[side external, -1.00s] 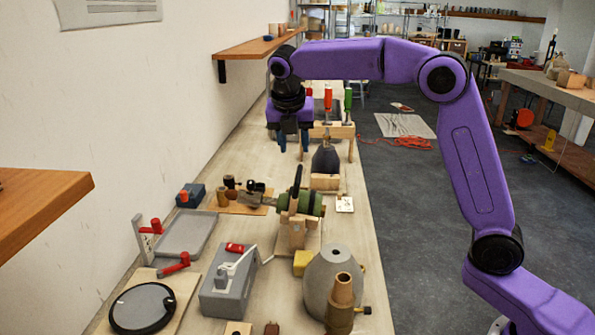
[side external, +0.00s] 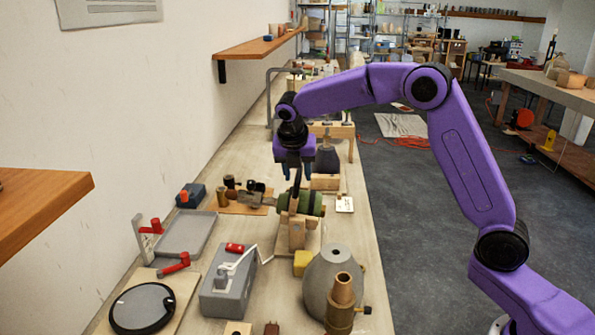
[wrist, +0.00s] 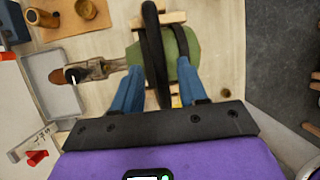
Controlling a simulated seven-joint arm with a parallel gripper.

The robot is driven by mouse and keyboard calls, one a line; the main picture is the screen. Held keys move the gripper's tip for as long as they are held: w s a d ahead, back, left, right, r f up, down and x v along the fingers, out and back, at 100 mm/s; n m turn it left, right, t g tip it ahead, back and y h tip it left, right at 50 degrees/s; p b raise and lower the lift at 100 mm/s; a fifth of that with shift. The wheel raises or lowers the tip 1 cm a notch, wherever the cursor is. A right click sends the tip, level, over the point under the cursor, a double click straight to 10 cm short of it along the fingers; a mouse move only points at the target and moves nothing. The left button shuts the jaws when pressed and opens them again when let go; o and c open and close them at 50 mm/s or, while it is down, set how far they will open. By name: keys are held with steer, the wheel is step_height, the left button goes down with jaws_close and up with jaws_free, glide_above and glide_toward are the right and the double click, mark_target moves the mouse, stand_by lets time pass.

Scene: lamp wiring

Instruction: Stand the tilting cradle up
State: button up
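The cradle, a wooden stand (side external: 297,237), stands on the bench and holds a green, bottle-like body (side external: 314,205) lying on its side. Its narrow end points left. A black bar or handle (side external: 297,183) rises from it; in the wrist view the bar (wrist: 154,45) crosses the green body (wrist: 182,42). My gripper (side external: 297,176) is directly above, pointing down. Its blue fingers (wrist: 159,72) are apart, one on each side of the black bar. I cannot tell whether either finger touches it. Light wood of the cradle shows beyond the green body (wrist: 173,17).
A grey tray (side external: 187,235) lies left, by the wall. A small board with brown cups (side external: 235,201) is left of the cradle.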

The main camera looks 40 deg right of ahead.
jaws_close()
